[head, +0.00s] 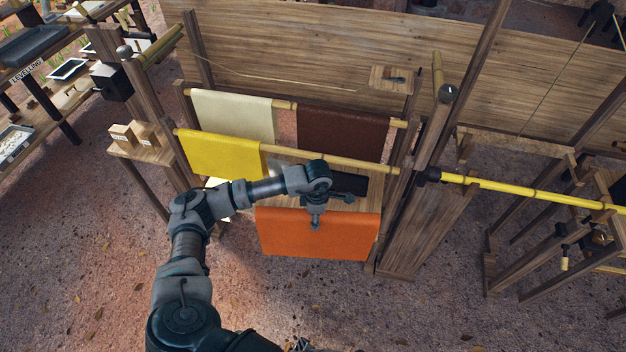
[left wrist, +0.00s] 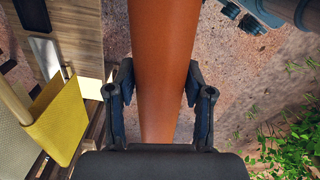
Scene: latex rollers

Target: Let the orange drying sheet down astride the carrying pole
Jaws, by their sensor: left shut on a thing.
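The orange drying sheet (head: 285,235) hangs from my left gripper (head: 316,222), held near the middle of its top edge. In the left wrist view the orange sheet (left wrist: 163,35) is a long band between the two fingers of the left gripper (left wrist: 158,80). The sheet is in front of and lower than the front bamboo pole (head: 345,162), apart from it in the picture. A yellow sheet (head: 215,155) hangs over that pole's left part; its right part is bare. My left forearm crosses in front of the rack. My right gripper is not in view.
A cream sheet (head: 232,115) and a brown sheet (head: 342,132) hang on the rear pole. Wooden posts (head: 190,165) flank the rack. A yellow pole (head: 530,193) runs off to the right. A small shelf (head: 145,152) with wooden blocks stands left. Ground in front is clear.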

